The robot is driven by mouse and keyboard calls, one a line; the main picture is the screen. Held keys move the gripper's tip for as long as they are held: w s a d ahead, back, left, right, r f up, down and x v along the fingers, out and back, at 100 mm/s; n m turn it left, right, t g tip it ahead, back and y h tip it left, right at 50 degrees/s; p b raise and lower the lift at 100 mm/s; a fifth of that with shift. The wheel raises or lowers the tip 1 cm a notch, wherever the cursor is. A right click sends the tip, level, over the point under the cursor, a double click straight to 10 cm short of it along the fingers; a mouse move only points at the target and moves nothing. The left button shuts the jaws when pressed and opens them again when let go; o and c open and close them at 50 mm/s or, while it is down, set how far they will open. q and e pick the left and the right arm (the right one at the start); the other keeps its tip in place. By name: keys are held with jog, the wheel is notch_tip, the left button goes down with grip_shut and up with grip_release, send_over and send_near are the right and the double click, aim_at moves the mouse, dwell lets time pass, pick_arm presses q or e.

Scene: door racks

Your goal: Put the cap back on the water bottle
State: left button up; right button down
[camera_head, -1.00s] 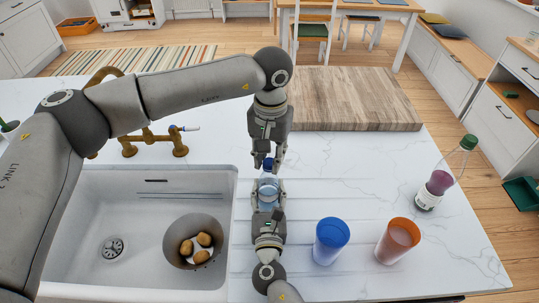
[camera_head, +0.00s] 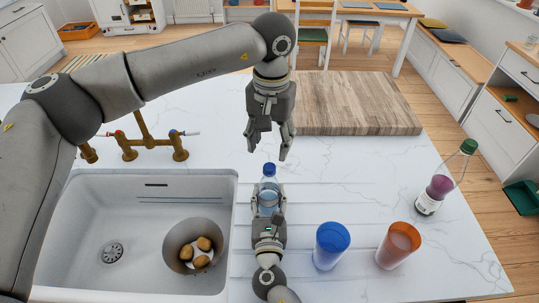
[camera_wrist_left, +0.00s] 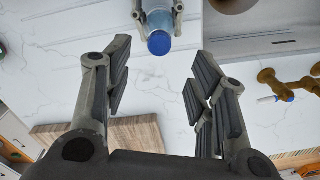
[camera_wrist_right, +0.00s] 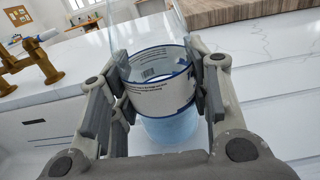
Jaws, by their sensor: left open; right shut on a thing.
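The clear water bottle (camera_head: 267,199) stands upright on the counter beside the sink, with the blue cap (camera_head: 269,168) on its top. My right gripper (camera_head: 267,200) is shut on the bottle's body; the right wrist view shows its fingers on both sides of the labelled bottle (camera_wrist_right: 163,100). My left gripper (camera_head: 267,148) is open and empty, above and slightly behind the cap. In the left wrist view the cap (camera_wrist_left: 159,43) is at the top, apart from the open fingers (camera_wrist_left: 160,85). How tightly the cap sits cannot be told.
A blue cup (camera_head: 331,245) and an orange cup (camera_head: 398,245) stand right of the bottle. A green-capped bottle (camera_head: 448,178) is further right. A wooden board (camera_head: 345,103) lies behind. The sink (camera_head: 125,215) holds a bowl (camera_head: 195,245) with potatoes.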

jog(key=shift+f, duration=0.1)
pick_arm(q)
notch_tip(320, 180, up, 6)
jog(key=shift+f, duration=0.2)
pick_arm(e)
jog(key=c, duration=0.7)
grip_release()
jog(key=shift+s, duration=0.1)
jog(key=s, duration=1.1)
jog(key=shift+s, duration=0.4)
